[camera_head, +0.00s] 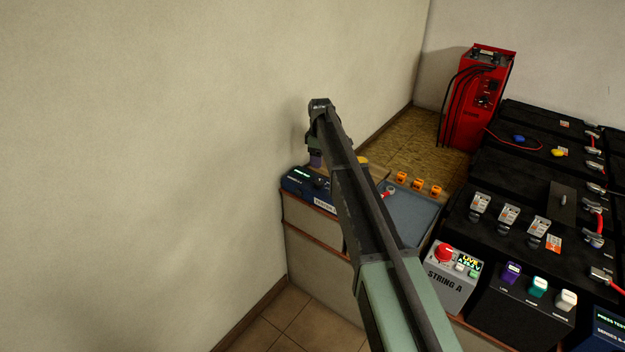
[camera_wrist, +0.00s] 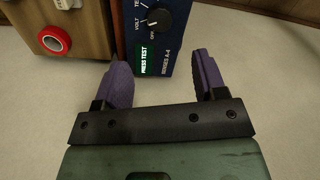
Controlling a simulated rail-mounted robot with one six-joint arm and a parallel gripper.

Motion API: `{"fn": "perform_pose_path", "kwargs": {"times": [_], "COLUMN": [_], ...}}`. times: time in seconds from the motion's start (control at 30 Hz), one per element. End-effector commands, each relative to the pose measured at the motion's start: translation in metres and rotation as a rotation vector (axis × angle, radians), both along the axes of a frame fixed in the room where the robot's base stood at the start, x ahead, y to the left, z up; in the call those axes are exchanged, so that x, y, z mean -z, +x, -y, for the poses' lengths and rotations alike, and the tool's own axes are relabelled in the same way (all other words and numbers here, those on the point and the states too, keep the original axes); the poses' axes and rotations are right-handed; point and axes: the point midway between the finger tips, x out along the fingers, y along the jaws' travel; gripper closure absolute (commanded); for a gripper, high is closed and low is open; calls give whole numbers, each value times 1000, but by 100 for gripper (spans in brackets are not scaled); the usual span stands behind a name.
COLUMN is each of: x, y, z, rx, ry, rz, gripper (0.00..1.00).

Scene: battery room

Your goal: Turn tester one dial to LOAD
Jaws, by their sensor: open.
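A blue tester (camera_wrist: 188,40) marked SERIES A stands at the top of the wrist view, with a lit green PRESS TEST screen (camera_wrist: 155,60). Its round black dial (camera_wrist: 158,18) has VOLT and OFF printed around it; other marks are cut off, and I cannot tell its setting surely. The tester (camera_head: 300,184) also shows in the head view, partly behind my arm. My gripper (camera_wrist: 162,64) has purple fingers spread apart with nothing between them. The fingers are short of the dial and appear apart from the tester. In the head view, my arm hides most of my gripper.
Another blue tester (camera_head: 608,328) sits at the lower right. A STRING A box (camera_head: 450,283), black batteries (camera_head: 515,180) and a red charger (camera_head: 480,100) lie to the right. The wall is close on the left.

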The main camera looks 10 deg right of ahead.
Motion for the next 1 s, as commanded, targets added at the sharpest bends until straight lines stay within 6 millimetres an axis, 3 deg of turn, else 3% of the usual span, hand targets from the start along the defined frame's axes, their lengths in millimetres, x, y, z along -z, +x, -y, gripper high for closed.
{"fn": "perform_pose_path", "kwargs": {"times": [0.17, 0.4, 0.53, 0.87, 1.0], "x": [25, 83, 105, 107, 107], "y": [0, 0, 0, 0, 0], "z": [0, 0, 0, 0, 0], "rx": [2, 3, 3, 4, 4], "ry": [0, 0, 0, 0, 0], "rz": [0, 0, 0, 0, 0], "gripper": [35, 35, 35, 35, 54]}}
